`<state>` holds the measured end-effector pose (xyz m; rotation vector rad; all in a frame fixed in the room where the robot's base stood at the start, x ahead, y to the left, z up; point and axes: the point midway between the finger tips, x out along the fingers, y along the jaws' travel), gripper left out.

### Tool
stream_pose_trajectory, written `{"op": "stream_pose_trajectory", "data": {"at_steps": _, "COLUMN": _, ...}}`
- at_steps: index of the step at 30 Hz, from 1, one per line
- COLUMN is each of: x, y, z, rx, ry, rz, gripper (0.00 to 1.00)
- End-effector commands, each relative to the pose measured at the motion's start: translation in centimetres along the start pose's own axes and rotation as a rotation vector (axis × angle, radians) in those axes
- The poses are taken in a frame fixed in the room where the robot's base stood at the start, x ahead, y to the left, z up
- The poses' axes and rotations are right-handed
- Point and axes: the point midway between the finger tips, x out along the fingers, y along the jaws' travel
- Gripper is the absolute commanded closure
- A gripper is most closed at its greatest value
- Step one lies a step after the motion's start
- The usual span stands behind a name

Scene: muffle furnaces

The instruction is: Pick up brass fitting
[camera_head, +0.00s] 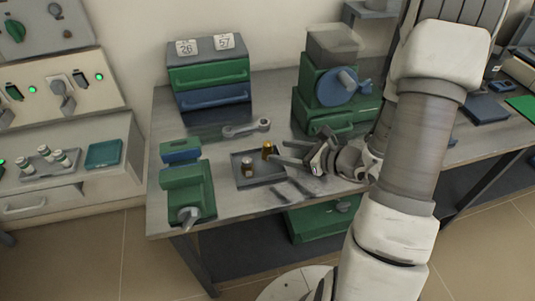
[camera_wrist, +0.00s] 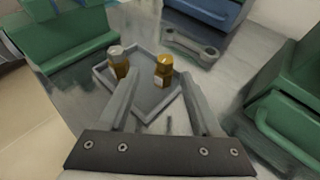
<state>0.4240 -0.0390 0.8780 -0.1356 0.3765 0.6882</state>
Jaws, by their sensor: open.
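The brass fitting (camera_head: 267,149) is a small upright golden piece in a shallow grey tray (camera_head: 240,181). In the wrist view the brass fitting (camera_wrist: 163,68) shows a pale patch on its front. A second small upright piece (camera_head: 247,166), with a silvery top and amber body, stands in the tray; it also shows in the wrist view (camera_wrist: 118,62). My gripper (camera_head: 281,154) is open and empty, to the right of the fitting and pointing at it. In the wrist view the fitting lies between the fingertip lines of my gripper (camera_wrist: 158,78); I cannot tell whether it is past the tips.
A grey wrench (camera_head: 246,129) lies behind the tray on the bench (camera_head: 225,205). A green vise (camera_head: 187,190) stands left of the tray. A green and blue drawer unit (camera_head: 210,85) stands behind. A green machine with a blue wheel (camera_head: 337,87) stands close behind my gripper.

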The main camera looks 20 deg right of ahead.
Motion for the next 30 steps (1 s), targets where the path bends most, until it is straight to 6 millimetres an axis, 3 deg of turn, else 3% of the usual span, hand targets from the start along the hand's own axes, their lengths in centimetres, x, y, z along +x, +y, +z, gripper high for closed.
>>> {"op": "stream_pose_trajectory", "data": {"at_steps": 3, "x": 2.5, "y": 0.1, "z": -0.1, "rx": -0.001, "ry": 0.000, "rz": 0.005, "gripper": 0.35}}
{"op": "stream_pose_trajectory", "data": {"at_steps": 13, "x": 5.3, "y": -0.1, "z": 0.1, "rx": -0.002, "ry": 0.001, "rz": 0.003, "gripper": 0.35}}
{"op": "stream_pose_trajectory", "data": {"at_steps": 21, "x": 9.1, "y": -0.7, "z": 0.3, "rx": -0.002, "ry": 0.000, "rz": 0.003, "gripper": 0.35}}
{"op": "stream_pose_trajectory", "data": {"at_steps": 30, "x": 9.7, "y": -0.8, "z": 0.3, "rx": -0.002, "ry": 0.001, "rz": 0.000, "gripper": 0.35}}
